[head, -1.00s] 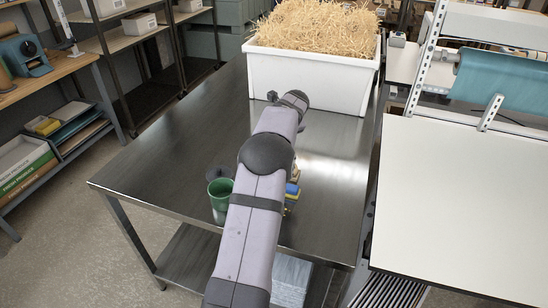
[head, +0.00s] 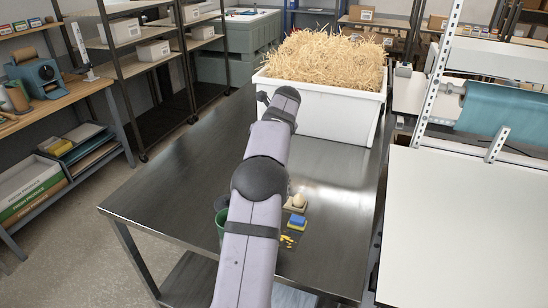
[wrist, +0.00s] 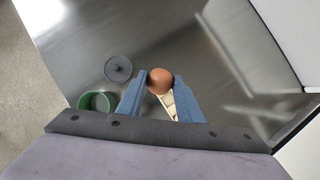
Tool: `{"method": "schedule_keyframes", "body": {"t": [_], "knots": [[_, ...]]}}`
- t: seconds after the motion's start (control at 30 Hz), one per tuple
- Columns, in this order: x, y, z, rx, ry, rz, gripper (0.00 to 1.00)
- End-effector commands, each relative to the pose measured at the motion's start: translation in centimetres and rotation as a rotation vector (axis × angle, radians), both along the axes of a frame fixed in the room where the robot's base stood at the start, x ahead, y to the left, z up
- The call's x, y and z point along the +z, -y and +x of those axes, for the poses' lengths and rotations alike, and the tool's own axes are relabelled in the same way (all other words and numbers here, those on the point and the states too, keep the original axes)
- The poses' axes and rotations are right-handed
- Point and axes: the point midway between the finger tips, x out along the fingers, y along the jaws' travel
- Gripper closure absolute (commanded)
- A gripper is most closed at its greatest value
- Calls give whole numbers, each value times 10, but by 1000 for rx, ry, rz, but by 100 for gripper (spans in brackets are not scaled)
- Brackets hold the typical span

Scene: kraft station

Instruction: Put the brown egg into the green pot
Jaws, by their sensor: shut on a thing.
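In the wrist view, the brown egg (wrist: 159,80) sits between the two blue fingertips of my gripper (wrist: 160,84), which is shut on it. The green pot (wrist: 97,102) stands open on the metal table, to the left of the gripper. In the head view only the left edge of the green pot (head: 220,223) shows beside my arm. A round dark lid with a knob (wrist: 118,68) lies on the table near the pot. My gripper and the brown egg are hidden behind my arm in the head view.
A pale, egg-shaped thing (head: 299,200) rests on a cream block right of my arm. A blue-and-yellow block (head: 297,221) and small yellow pieces (head: 288,240) lie nearer. A white bin (head: 320,112) of straw stands at the table's back. The left tabletop (head: 180,170) is clear.

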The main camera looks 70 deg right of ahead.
Motion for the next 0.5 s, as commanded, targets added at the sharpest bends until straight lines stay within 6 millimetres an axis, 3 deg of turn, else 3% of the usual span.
{"method": "schedule_keyframes", "body": {"t": [0.07,0.27,0.5], "knots": [[14,-11,10,17,0,0,80],[21,-34,24,40,-1,1,80],[19,-79,44,65,0,2,80]]}}
